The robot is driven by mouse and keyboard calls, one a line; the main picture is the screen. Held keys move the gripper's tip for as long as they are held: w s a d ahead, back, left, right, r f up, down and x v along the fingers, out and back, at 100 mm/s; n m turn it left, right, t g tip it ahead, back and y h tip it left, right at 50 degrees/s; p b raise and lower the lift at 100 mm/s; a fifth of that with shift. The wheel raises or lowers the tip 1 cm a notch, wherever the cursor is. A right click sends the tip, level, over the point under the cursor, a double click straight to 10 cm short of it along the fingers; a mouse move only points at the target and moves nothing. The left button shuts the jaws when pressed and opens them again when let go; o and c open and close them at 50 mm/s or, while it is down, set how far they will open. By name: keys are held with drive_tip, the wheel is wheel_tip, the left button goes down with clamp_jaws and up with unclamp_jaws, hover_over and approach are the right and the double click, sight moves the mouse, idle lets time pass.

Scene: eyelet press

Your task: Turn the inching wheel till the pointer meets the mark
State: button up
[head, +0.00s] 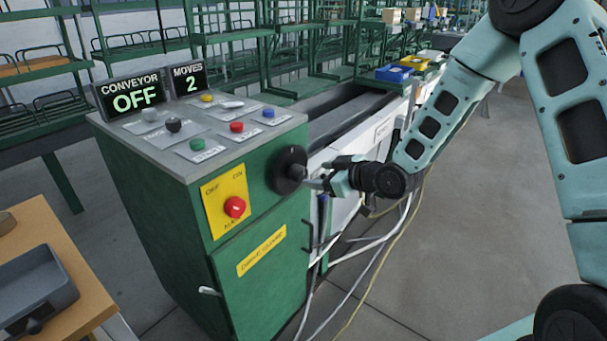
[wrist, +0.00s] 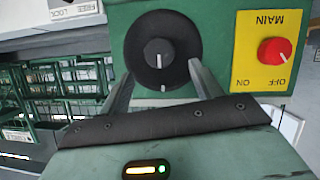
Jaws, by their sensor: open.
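The inching wheel is a black round disc (head: 287,172) on the green cabinet's side face, with a raised hub. The wrist view shows the wheel (wrist: 137,40) face on. A white line runs on its hub (wrist: 159,60), and a small white mark (wrist: 163,88) sits near the disc's lower edge in that view. The line points roughly toward that mark; I cannot tell which is the pointer. My gripper (head: 313,180) is open in front of the wheel. In the wrist view its fingers (wrist: 160,70) stand on either side of the hub; contact is unclear.
A yellow plate with a red main switch (head: 234,207) is beside the wheel. The cabinet top holds several buttons and displays reading CONVEYOR OFF (head: 133,98) and MOVES 2 (head: 189,80). Cables (head: 372,262) hang right of the cabinet. A wooden table with a grey tray (head: 38,285) stands at lower left.

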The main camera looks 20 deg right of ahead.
sight(303, 174)
drive_tip(key=x, duration=0.6)
drive_tip(key=shift+w+a+f, duration=0.15)
drive_tip(key=shift+w+a, duration=0.05)
drive_tip(key=shift+w, duration=0.1)
drive_tip(key=c, duration=1.4)
